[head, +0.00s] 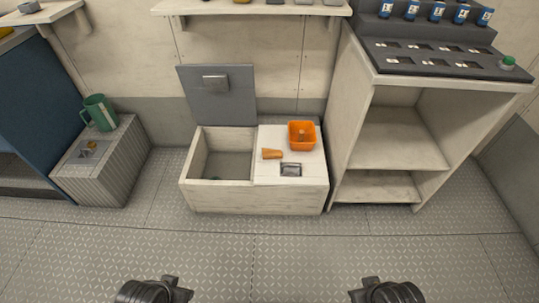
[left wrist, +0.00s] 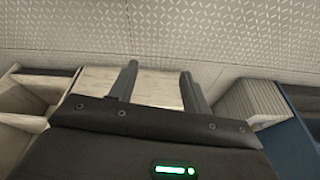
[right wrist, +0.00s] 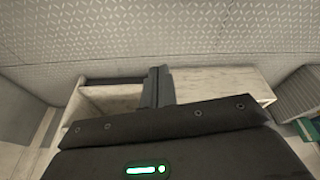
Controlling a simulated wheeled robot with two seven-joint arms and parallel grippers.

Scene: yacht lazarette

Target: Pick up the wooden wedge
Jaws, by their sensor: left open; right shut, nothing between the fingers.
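The wooden wedge (head: 272,154) is a small orange-brown block. It lies on the white closed top of the low locker (head: 257,203), in front and to the left of an orange bin (head: 302,136). My left gripper (left wrist: 158,80) is open, with its two fingers apart and nothing visible between them. My right gripper (right wrist: 157,85) is shut and empty, its fingers together. Dark parts of my arms show at the bottom edge of the head view, well in front of the locker. I cannot make out the wedge in either wrist view.
A grey lid (head: 217,97) stands raised behind the locker's open left compartment. A small dark-grey item (head: 291,170) lies near the wedge. A green mug (head: 100,112) stands on a ribbed box at left. A shelf cabinet (head: 405,140) stands at right. The floor in front is clear.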

